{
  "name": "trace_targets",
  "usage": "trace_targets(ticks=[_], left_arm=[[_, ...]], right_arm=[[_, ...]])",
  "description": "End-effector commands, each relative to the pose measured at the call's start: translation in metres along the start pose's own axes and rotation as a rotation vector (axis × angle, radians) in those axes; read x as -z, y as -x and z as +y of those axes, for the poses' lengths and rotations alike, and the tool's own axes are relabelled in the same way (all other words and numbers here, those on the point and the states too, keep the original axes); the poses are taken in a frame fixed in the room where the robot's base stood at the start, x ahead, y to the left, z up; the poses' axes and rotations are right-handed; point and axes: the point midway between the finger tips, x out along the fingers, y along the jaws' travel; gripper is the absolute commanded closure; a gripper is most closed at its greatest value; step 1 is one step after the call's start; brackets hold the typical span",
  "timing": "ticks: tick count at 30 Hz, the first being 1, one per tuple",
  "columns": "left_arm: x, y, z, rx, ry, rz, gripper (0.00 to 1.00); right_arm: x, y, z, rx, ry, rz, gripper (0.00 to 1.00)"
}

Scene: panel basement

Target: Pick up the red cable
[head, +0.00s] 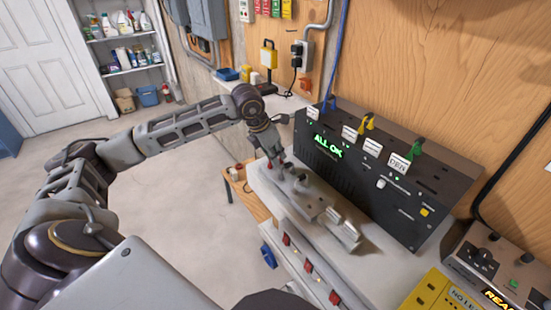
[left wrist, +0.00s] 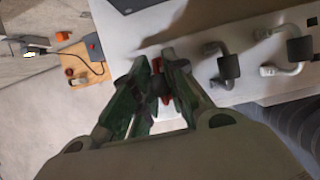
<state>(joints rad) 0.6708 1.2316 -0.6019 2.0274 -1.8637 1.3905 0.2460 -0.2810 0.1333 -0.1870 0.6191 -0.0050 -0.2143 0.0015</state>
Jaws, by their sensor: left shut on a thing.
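My left gripper (head: 274,158) is at the left end of the light grey bench top (head: 265,186), in front of the black panel box. In the left wrist view its two fingers (left wrist: 160,85) are closed around a small dark piece with red parts. I take this to be the red cable (left wrist: 164,99); only bits of red show between and below the fingertips, and the rest is hidden. My right gripper is in neither view.
The black box (head: 385,175) reads "ALL OK" and carries blue, yellow and green plugs. Grey bent fittings (head: 345,232) stand on the bench right of the gripper. A lower wooden surface (left wrist: 78,72) holds small items. A yellow box (head: 430,295) is front right.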

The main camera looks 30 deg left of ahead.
Motion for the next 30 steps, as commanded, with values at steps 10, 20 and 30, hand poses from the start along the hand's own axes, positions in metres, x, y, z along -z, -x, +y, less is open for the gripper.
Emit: trace_targets(ticks=[10, 20, 30], left_arm=[[-0.007, 0.014, 0.0, -0.001, 0.0, -0.003, 1.0], [-0.023, 0.053, 0.0, 0.0, 0.0, -0.004, 1.0], [-0.036, 0.086, 0.0, 0.001, 0.0, -0.002, 1.0]], right_arm=[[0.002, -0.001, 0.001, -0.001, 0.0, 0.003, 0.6], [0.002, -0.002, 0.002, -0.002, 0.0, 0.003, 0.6], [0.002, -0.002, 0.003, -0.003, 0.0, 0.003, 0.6]])
